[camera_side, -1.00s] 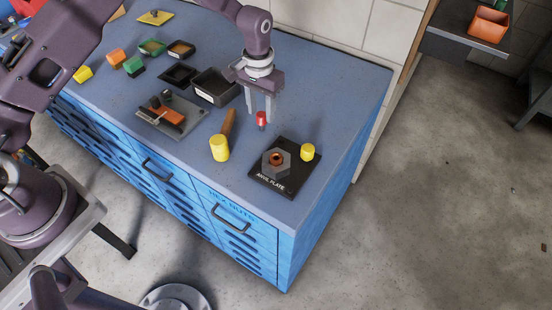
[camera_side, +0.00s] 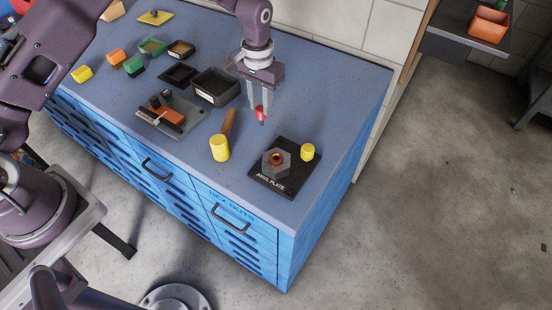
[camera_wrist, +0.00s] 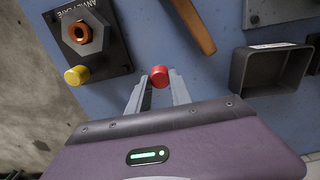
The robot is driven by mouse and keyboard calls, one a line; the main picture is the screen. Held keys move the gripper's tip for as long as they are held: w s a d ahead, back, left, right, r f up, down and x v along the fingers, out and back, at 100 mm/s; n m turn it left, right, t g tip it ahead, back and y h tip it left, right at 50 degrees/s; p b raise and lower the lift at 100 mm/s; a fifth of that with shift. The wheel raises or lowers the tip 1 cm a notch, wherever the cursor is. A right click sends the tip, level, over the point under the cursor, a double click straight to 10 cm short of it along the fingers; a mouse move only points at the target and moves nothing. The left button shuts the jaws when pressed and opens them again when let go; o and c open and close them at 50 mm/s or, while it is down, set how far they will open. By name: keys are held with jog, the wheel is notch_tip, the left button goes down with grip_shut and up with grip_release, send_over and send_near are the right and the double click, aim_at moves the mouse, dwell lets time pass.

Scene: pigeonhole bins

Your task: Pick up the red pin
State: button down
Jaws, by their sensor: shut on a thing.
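The red pin (camera_side: 260,112) is between the fingertips of my gripper (camera_side: 260,106), over the blue bench top near the anvil plate. In the side view its red head sits between the fingers and a thin dark lower part shows below them. The wrist view shows the round red top of the pin (camera_wrist: 160,76) between the two grey fingers of my gripper (camera_wrist: 160,84). My gripper is shut on the pin. I cannot tell exactly how far the pin is above the bench.
The anvil plate (camera_side: 264,182) with a hex nut (camera_side: 275,161) and a yellow peg (camera_side: 308,152) lies to the front right. A mallet with a yellow head (camera_side: 219,148) lies to the left. A black bin (camera_side: 214,88) stands behind left. The bench's right side is clear.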

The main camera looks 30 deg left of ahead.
notch_tip(320, 180, up, 6)
jog(key=shift+f, duration=0.1)
dwell(0.4)
